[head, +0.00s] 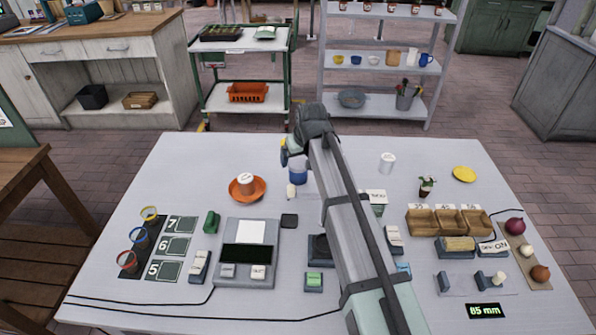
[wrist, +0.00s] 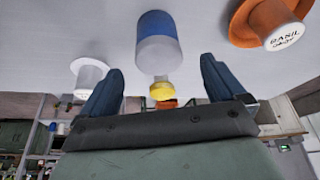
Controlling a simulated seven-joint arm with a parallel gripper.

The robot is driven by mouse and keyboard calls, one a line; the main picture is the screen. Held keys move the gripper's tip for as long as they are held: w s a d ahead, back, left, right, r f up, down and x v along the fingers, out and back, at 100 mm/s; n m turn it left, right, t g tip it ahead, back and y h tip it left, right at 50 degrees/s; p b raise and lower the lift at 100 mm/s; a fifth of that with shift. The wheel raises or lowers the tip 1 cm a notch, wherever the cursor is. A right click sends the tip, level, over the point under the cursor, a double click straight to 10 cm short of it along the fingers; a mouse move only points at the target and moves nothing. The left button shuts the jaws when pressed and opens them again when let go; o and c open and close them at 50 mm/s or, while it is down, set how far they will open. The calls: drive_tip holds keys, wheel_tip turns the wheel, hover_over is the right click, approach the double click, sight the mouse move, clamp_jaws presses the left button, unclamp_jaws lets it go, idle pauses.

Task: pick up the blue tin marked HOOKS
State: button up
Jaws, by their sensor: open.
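A blue tin (head: 298,174) with a pale end stands on the table just below and beyond my gripper (head: 291,156); the arm partly covers it. In the wrist view the blue tin (wrist: 157,28) appears at top centre, lined up with the gap between my two blue fingers (wrist: 161,66). No finger is seen touching it. My gripper is open and empty. The HOOKS marking cannot be read in either view.
Left of the tin is an orange dish (head: 233,192) holding a white tin (wrist: 284,32) marked BASIL. Another white tin (head: 387,163) stands to the right. A grey device (head: 246,255) lies in front. The table's far right is free around a yellow disc (head: 464,174).

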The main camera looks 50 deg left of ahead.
sight(299, 164)
drive_tip(key=shift+x, duration=3.4)
drive_tip(key=c, duration=1.2)
drive_tip(key=shift+r, duration=0.1)
